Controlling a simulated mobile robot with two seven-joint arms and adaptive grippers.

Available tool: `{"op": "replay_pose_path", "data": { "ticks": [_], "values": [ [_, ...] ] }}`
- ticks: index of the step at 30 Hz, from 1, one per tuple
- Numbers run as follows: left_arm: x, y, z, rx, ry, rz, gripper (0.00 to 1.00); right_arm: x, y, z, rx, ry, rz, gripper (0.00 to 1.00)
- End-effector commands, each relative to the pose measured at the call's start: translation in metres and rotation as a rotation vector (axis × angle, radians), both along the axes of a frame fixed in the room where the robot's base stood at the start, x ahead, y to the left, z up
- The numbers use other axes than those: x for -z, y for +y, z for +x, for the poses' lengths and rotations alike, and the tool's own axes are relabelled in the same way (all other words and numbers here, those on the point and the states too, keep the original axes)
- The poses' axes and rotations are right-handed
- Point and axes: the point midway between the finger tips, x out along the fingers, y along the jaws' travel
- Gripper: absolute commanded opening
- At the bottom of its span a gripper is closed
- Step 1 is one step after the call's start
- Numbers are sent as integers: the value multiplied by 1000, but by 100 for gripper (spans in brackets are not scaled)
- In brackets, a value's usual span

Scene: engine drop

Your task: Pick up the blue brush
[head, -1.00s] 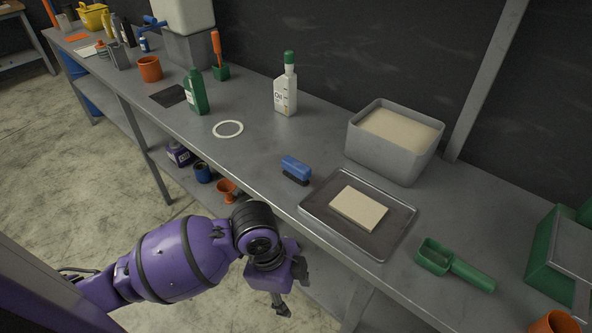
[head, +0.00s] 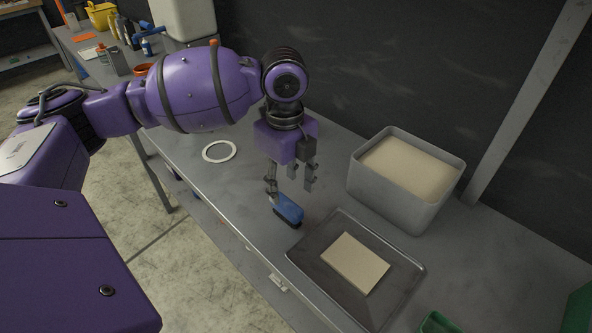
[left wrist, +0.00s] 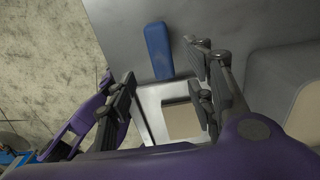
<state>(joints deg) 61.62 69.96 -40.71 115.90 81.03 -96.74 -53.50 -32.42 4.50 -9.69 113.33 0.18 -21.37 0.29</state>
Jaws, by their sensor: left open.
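The blue brush (head: 289,208) with dark bristles lies on the grey workbench, just left of the metal tray. My left gripper (head: 290,186) is open, pointing down right at the brush; one finger is close to its far left end in the head view. In the left wrist view the blue brush (left wrist: 158,50) shows beyond and between the open fingers of the left gripper (left wrist: 165,95). The fingers are not closed on it, and I cannot tell whether one touches it. My right gripper is not in view.
The metal tray (head: 318,283) with a cream block (head: 355,262) lies right of the brush. A grey bin (head: 385,195) of sand-coloured material stands behind the tray. A white ring (head: 219,158) lies to the left. The bench's front edge is near the brush.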

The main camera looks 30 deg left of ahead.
Motion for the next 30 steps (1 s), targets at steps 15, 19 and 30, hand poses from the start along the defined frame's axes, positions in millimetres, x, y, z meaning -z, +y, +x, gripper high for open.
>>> {"op": "replay_pose_path", "data": {
  "ticks": [15,19,30],
  "values": [
    [43,4,1,0,4,0,48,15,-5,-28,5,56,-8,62],
    [64,7,3,1,4,0,48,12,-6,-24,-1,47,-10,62],
    [78,6,3,1,0,1,48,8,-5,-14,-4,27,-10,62]
  ]
}}
